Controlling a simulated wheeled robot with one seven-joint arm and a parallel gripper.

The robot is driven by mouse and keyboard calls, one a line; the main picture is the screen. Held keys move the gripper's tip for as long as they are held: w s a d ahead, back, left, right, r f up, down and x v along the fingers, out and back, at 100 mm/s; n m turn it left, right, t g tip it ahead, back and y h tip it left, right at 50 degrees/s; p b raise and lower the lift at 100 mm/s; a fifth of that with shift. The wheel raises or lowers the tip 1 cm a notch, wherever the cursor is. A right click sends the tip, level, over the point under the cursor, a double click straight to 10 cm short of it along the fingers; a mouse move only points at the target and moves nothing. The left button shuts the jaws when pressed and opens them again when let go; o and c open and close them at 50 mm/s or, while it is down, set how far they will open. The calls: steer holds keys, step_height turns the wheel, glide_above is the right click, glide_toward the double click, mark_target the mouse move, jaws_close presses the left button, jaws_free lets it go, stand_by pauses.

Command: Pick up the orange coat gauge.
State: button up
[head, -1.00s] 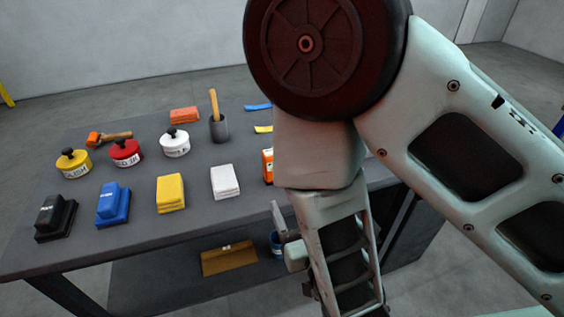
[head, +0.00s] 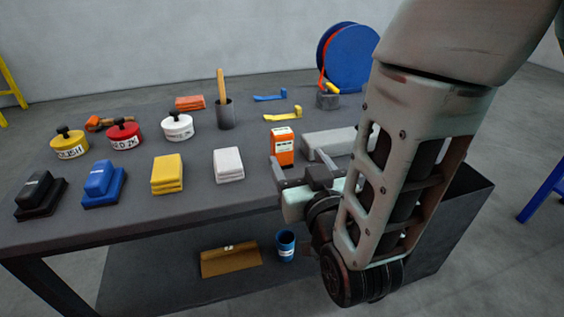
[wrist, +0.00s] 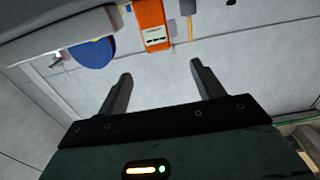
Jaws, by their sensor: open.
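The orange coat gauge (head: 282,146) is a small upright orange block with a white label, standing on the dark table near its front edge. In the wrist view the gauge (wrist: 151,22) shows at the top, beyond the fingertips and roughly in line with the gap between them. My gripper (head: 298,164) is open and empty, just in front of the gauge and slightly right of it in the head view. Its two fingers (wrist: 160,70) are spread apart in the wrist view, with nothing between them.
A grey block (head: 325,142) lies right of the gauge, partly behind my arm. A white cloth stack (head: 228,165) is to its left. Yellow (head: 284,113) and blue (head: 270,96) tools lie behind. A blue disc (head: 346,56) stands at the back right.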

mark_target(284, 140)
steer(key=p+x, duration=0.1)
steer(key=x, duration=0.4)
steer(key=shift+w, duration=0.1)
steer(key=shift+f+p+x, duration=0.2)
steer(key=shift+x, duration=0.9)
steer(key=shift+f+p+x, duration=0.15)
steer(key=shift+p+x, duration=0.05)
steer(key=shift+x, duration=0.85)
steer(key=shift+f+p+x, duration=0.2)
steer(key=shift+x, duration=0.9)
steer(key=shift+d, duration=0.1)
steer(key=c, duration=1.2)
